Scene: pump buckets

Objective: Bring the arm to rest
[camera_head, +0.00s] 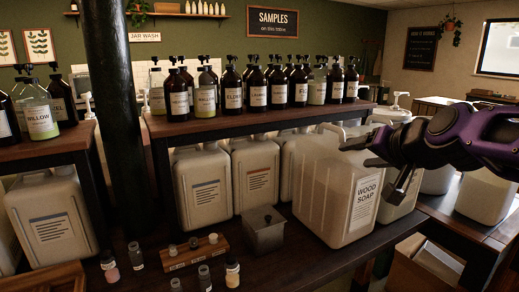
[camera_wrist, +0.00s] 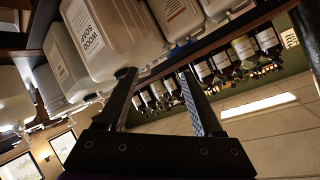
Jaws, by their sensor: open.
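My gripper (camera_head: 355,154) is at the right in the head view, pointing left, above the large white jug labelled WOOD SOAP (camera_head: 325,195). Its two fingers stand apart with nothing between them. In the wrist view my gripper (camera_wrist: 155,74) is open too, its fingers spread and empty. The WOOD SOAP jug (camera_wrist: 98,45) appears tilted there, beyond the left fingertip. I cannot tell whether a finger touches the jug.
A raised shelf (camera_head: 230,128) holds several pump bottles (camera_head: 232,90). More white jugs (camera_head: 203,183) stand beneath it. A dark post (camera_head: 112,110) rises at left. A metal canister (camera_head: 263,230) and small vials (camera_head: 135,255) sit on the lower counter (camera_head: 330,262).

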